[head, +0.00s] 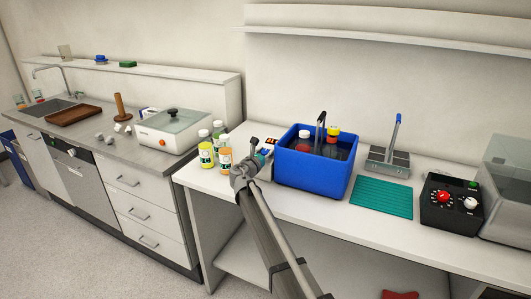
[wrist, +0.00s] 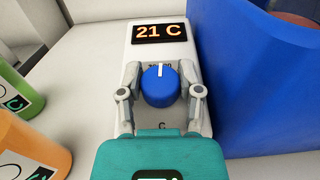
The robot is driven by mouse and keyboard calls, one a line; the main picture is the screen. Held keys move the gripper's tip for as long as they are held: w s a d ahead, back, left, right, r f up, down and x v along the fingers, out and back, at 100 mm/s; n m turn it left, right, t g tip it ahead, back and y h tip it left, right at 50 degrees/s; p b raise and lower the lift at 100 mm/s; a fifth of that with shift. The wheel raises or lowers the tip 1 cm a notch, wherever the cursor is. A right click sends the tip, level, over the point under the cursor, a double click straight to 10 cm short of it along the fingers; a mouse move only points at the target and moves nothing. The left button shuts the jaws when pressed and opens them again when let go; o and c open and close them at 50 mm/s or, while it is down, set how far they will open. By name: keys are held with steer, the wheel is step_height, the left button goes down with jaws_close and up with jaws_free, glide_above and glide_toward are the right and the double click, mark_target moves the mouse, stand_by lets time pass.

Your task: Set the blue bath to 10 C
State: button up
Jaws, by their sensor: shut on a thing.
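The blue bath (head: 312,174) stands on the white bench in the head view, and its wall (wrist: 250,80) fills the right of the wrist view. Beside it on the left is a white control unit (wrist: 190,70) with an orange-lit display (wrist: 160,32) reading 21 C. Below the display is a round blue knob (wrist: 158,90) with a white pointer mark aimed almost straight up at the scale. My gripper (wrist: 160,96) is shut on the knob, one finger on each side. The fingers and the teal gripper body hide the lower part of the unit, and the scale numbers are partly covered.
Bottles with yellow, green and orange contents (head: 206,154) stand close left of my gripper. Capped bottles (head: 333,132) are in the bath.

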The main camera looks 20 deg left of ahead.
jaws_close()
steer(key=shift+w+m+h, duration=0.1)
steer(key=shift+m+h, duration=0.3)
steer(key=shift+h, duration=0.2)
steer(key=m+g+h, duration=0.1)
steer(key=m+h, duration=0.1)
steer(key=m+g+h, duration=0.1)
steer(key=m+h, duration=0.1)
steer(key=h, duration=0.1)
steer(key=shift+w+a+m, duration=0.1)
steer(key=shift+a+m, duration=0.1)
steer(key=shift+m, duration=0.1)
steer(key=shift+d+m+g+h+p, duration=0.15)
steer(key=shift+m+g+h+p, duration=0.45)
steer(key=shift+m+g+h, duration=1.2)
steer(key=shift+m+h, duration=0.3)
steer(key=shift+s, duration=0.2)
steer(key=o, duration=0.7)
jaws_free()
steer(key=shift+o, duration=0.5)
steer(key=shift+d, duration=0.1)
